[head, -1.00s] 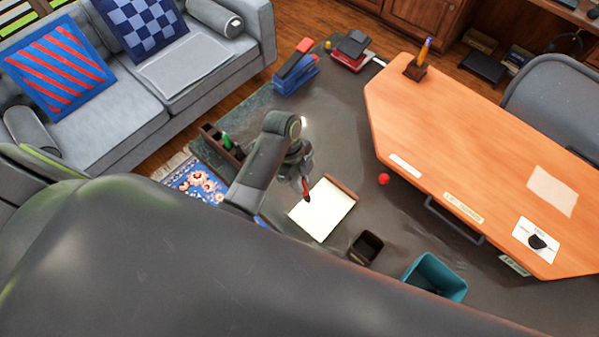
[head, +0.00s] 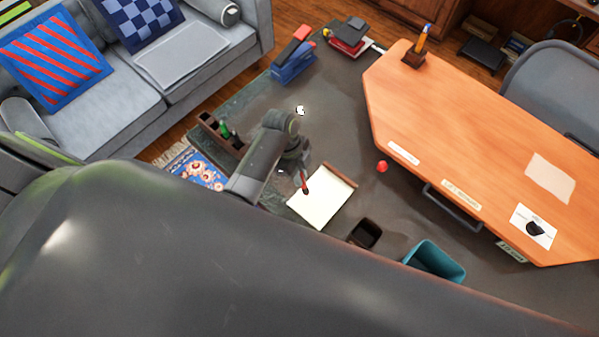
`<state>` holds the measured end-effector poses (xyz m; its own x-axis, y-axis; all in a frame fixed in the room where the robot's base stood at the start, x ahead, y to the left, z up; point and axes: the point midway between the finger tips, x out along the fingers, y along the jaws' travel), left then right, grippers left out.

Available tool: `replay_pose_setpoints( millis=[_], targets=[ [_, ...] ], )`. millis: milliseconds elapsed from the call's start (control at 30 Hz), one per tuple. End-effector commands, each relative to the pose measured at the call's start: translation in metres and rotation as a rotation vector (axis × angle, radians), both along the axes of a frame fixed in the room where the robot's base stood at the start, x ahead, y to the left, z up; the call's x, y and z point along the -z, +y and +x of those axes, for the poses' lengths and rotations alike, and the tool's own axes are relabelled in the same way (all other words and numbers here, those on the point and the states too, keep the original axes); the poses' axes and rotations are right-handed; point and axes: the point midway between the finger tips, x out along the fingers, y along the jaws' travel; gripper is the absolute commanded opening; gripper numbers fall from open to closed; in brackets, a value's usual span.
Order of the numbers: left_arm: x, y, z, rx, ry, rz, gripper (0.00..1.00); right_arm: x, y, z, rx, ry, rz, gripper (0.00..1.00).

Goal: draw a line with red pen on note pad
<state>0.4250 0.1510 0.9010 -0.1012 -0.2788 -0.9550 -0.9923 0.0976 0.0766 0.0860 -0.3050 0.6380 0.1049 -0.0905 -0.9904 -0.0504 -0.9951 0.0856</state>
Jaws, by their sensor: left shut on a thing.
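The note pad (head: 325,203) lies on the dark table, a pale sheet with a brown strip along its upper right edge. My left gripper (head: 303,174) is over the upper left part of the pad, shut on the red pen (head: 306,187). The pen points down at the pad. I cannot tell whether its tip touches the paper, and I make out no line on the sheet. My right gripper is not in view.
A dark pen holder (head: 222,133) with a green item stands left of my arm. A small dark cup (head: 365,233) and a teal bin (head: 434,261) stand right of the pad. A red ball (head: 382,167) lies near the orange desk (head: 470,140).

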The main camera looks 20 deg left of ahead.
Motion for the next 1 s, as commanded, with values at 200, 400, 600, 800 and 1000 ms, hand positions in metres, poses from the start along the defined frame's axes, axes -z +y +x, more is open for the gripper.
replay_pose_setpoints(
  millis=[200, 400, 600, 800, 1000],
  targets=[
    [0.0001, 0.0001, 0.0001, 0.0, 0.0, 0.0, 0.0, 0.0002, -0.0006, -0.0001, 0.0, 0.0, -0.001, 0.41],
    [0.002, 0.0, 0.0, 0.0, 0.0, 0.0, 0.0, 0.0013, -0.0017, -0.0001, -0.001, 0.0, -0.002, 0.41],
    [0.004, 0.0, 0.0002, 0.0, 0.0, 0.0, 0.0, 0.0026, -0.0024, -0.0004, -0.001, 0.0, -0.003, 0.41],
    [0.006, 0.0001, 0.0002, 0.0, -0.001, 0.0, 0.0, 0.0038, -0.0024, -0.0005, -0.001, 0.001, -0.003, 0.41],
    [0.008, 0.0001, 0.0002, 0.0, -0.001, 0.0, 0.0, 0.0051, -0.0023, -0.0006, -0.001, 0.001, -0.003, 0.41]
  ],
)
